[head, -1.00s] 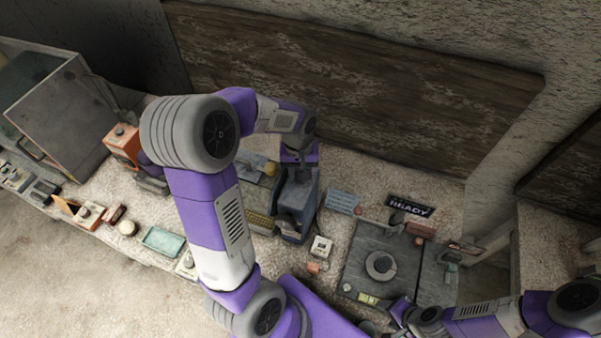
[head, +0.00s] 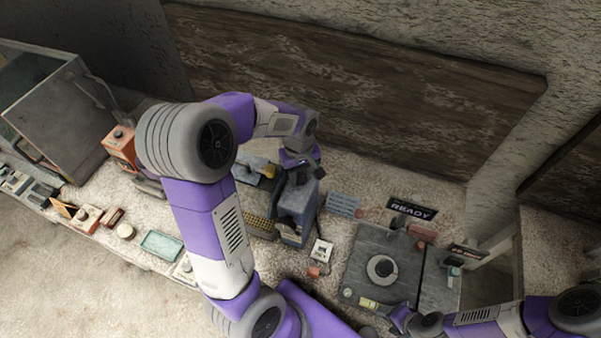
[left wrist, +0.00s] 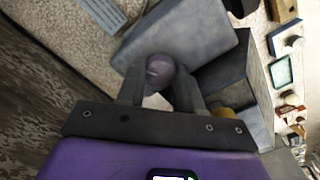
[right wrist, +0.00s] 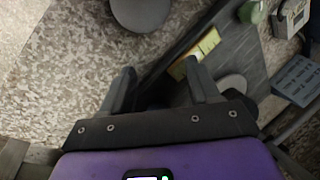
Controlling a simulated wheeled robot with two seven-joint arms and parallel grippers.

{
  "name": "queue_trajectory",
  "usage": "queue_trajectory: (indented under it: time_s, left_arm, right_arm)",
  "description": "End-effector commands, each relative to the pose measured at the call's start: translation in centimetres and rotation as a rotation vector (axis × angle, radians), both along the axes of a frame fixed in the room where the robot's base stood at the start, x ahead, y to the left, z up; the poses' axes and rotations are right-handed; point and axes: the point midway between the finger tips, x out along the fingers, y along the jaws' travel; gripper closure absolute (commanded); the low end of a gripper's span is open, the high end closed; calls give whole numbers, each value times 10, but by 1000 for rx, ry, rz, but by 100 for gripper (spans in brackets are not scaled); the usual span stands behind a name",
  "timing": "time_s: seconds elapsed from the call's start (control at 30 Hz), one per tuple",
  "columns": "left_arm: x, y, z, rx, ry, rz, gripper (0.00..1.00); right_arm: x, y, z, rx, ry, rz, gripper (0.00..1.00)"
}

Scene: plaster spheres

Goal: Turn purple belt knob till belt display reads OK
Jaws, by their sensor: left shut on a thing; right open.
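A purple-grey round knob (left wrist: 160,72) sits on top of a blue-grey box-shaped machine (left wrist: 205,40) in the left wrist view. My left gripper (left wrist: 160,88) is shut on the knob, one finger on each side. In the head view my left gripper (head: 298,168) is over the top of the blue-grey machine (head: 296,212), and it hides the knob. No display reading OK is seen; a dark sign (head: 411,209) reads READY, and a smaller dark display (head: 467,251) is too small to read surely. My right gripper (right wrist: 160,88) is open and empty near the bench front.
A grey plate (head: 362,262) with a round disc (head: 381,268) lies right of the machine. A small white device (head: 321,250) stands between them. A teal tray (head: 161,245), an orange box (head: 120,145) and several small items line the bench at left. A dark board stands behind.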

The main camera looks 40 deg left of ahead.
Motion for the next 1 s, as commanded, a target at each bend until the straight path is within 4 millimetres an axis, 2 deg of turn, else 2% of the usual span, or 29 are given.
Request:
queue_trajectory:
  time_s: [0.13,0.17,0.3,0.33,0.67,1.0]
  left_arm:
    - [1,0,1,-1,-2,-1,95]
    - [1,0,1,-1,-2,-1,63]
    - [1,0,1,-1,-2,-1,42]
    - [0,0,1,-1,-2,-1,39]
    - [1,0,5,0,-2,-2,39]
    - [0,1,58,0,-6,-2,39]
  right_arm:
    - [0,0,0,0,0,0,39]
    - [0,0,0,0,0,0,39]
    - [0,0,0,0,0,0,39]
    - [0,0,0,0,0,0,39]
    - [0,0,0,0,0,0,39]
    - [0,0,0,0,0,0,39]
